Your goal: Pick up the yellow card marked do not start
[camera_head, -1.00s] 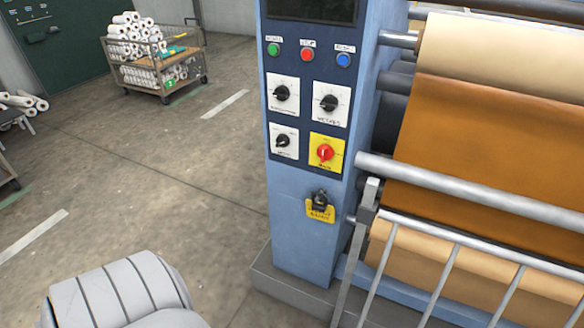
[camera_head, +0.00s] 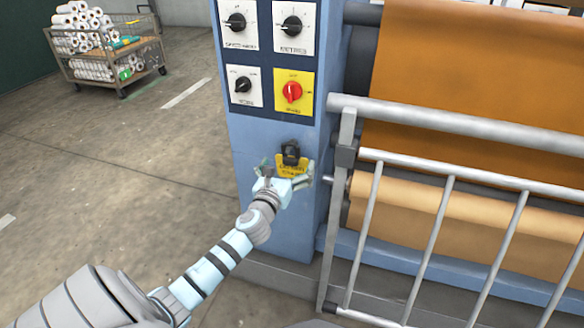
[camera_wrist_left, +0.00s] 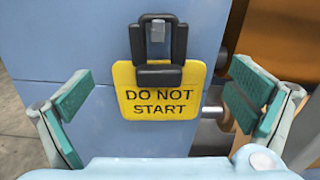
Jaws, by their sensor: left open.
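The yellow card (camera_head: 291,169) marked DO NOT START hangs on the blue front of the press column, below the red rotary switch. In the left wrist view the card (camera_wrist_left: 158,105) is upright with its words readable. A black clip or hook (camera_wrist_left: 158,45) overlaps its top edge; a small grey piece shows in its middle. My left gripper (camera_head: 285,175) is in front of the card, open and empty. In the left wrist view its green-padded fingers (camera_wrist_left: 160,105) stand wide on either side of the card, not touching it. My right gripper is not in view.
The blue column (camera_head: 275,220) carries dials and a red switch on a yellow plate (camera_head: 293,92). A metal guard rail (camera_head: 440,215) stands to the right before the orange roll (camera_head: 470,75). A cart of white rolls (camera_head: 110,45) is far left, with open floor between.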

